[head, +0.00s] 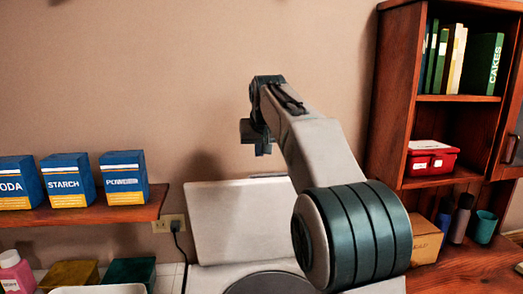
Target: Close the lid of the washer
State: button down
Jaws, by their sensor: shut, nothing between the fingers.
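The washer (205,279) is white and stands low in the middle of the head view, with part of a dark round opening showing in its top. Its white lid (235,222) stands raised at the back, against the wall. My arm crosses in front and hides the lid's right part and part of the washer's top. My gripper (261,151) is shut and empty, pointing down. In the picture it is above the lid's top edge and apart from it. How far it is from the lid in depth I cannot tell.
A wooden shelf (90,215) with blue boxes (68,181) is on the left wall. Bottles and boxes stand below it. A wooden bookcase (397,100) with books and a red box (430,160) is on the right. A cord runs from a wall outlet (168,224) beside the lid.

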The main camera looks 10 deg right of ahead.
aim_at(260, 179)
jog(key=p+x, duration=0.1)
jog(key=x, duration=0.6)
jog(key=shift+s, duration=0.1)
jog(key=s, duration=0.2)
jog(key=shift+s+f, duration=0.35)
jog(key=shift+s, duration=0.05)
jog(key=shift+s+f, duration=0.25)
jog(key=shift+s, duration=0.2)
